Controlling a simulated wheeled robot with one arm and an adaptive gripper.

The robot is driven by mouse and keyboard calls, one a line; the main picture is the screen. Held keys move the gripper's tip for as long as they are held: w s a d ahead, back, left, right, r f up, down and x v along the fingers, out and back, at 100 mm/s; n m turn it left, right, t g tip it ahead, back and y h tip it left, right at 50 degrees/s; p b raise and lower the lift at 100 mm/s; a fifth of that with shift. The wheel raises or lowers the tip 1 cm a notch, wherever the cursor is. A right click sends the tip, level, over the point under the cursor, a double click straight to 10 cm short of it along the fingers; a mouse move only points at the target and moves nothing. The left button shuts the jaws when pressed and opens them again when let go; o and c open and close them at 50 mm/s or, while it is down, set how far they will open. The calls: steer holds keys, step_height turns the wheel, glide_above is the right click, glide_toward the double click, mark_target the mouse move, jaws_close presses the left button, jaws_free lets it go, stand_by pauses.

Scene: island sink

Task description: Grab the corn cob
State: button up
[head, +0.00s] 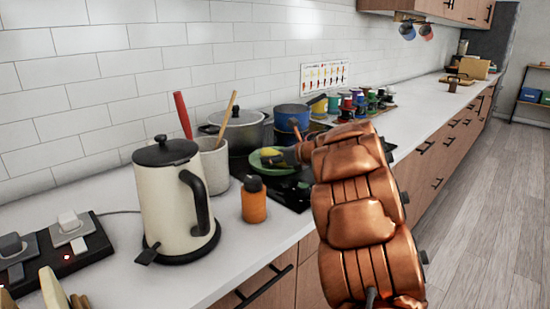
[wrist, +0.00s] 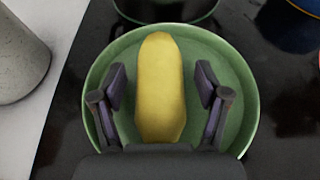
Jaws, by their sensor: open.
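The yellow corn cob (wrist: 160,85) lies lengthwise in a green bowl or plate (wrist: 232,65) in the wrist view. My gripper (wrist: 160,88) is open, with one dark finger on each side of the cob and a gap showing between each finger and the cob. The cob's near end runs down to the gripper's palm, which hides what lies beyond. In the head view, the green dish (head: 257,162) sits on the dark stovetop, with a bit of the yellow cob (head: 271,153) showing. My gripper (head: 285,157) is over the dish there, partly hidden by my copper-coloured arm.
A cream kettle (head: 167,205) and an orange bottle (head: 254,203) stand on the counter in front. A grey utensil holder (head: 213,165), a large pot (head: 238,130) and a blue pot (head: 291,116) stand close around the dish. Several coloured jars are farther back.

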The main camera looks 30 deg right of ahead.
steer(key=shift+c, duration=0.2)
steer(key=c, duration=1.3)
